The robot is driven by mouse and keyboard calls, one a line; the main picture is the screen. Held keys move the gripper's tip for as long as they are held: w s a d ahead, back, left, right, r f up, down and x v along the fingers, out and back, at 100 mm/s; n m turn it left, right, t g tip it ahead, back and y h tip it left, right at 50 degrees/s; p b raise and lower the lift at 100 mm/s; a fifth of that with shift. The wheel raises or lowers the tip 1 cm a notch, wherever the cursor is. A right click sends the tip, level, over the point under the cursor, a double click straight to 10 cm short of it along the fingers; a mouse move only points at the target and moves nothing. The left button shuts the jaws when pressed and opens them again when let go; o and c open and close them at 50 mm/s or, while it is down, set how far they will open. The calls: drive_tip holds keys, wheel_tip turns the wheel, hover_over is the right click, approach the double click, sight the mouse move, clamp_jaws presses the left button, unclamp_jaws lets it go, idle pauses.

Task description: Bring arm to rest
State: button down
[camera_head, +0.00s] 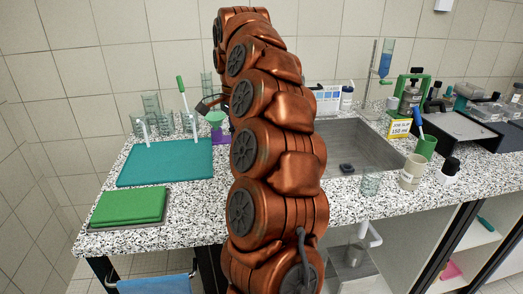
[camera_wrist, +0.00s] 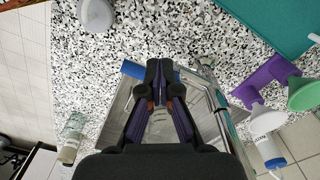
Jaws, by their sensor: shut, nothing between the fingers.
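My copper-coloured arm (camera_head: 275,150) stands tall in the middle of the head view, in front of the speckled counter and the sink. My gripper (camera_wrist: 158,68) shows in the wrist view with its two dark fingers together at the tips and nothing between them. Below the fingers are the speckled counter and what looks like the sink's metal edge. In the head view the arm hides most of the gripper; only a dark part shows left of the arm.
The speckled counter (camera_head: 190,222) carries a teal mat (camera_head: 165,162), a green pad (camera_head: 130,205), glassware (camera_head: 151,104) and a purple-green funnel stand (camera_head: 216,118) left of my arm. Right are the sink (camera_head: 350,155), a beaker (camera_head: 370,182), a green cup (camera_head: 426,147) and a black-edged tray (camera_head: 455,130).

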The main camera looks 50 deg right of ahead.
drive_tip(key=r, duration=0.1)
drive_tip(key=r+p, duration=0.1)
drive_tip(key=r, duration=0.2)
drive_tip(key=shift+w+a+r, duration=0.1)
drive_tip(key=shift+w+a, duration=0.1)
drive_tip(key=shift+w, duration=0.05)
drive_tip(key=s+a+n+p, duration=0.1)
drive_tip(key=s+a+n, duration=0.25)
drive_tip(key=a, duration=0.35)
drive_tip(key=s+a+f+n+p, duration=0.1)
drive_tip(key=s+a+n, duration=0.1)
drive_tip(key=a+n, duration=0.3)
drive_tip(key=s+a+n+p, duration=0.2)
drive_tip(key=s+a+n, duration=0.1)
drive_tip(key=a, duration=0.5)
drive_tip(key=s+a+f+n, duration=0.2)
drive_tip(key=s+f, duration=0.1)
drive_tip(key=s, duration=0.3)
drive_tip(key=s+a+f+n+g+p, duration=0.1)
drive_tip(key=s+a+f+n, duration=0.2)
drive_tip(key=s, duration=0.4)
drive_tip(key=s+a+f+n+p, duration=0.1)
drive_tip(key=s+a+f+n, duration=0.2)
drive_tip(key=s, duration=0.4)
drive_tip(key=shift+a+f+g, duration=0.15)
drive_tip(key=shift+f+g, duration=0.15)
drive_tip(key=shift+g, duration=0.1)
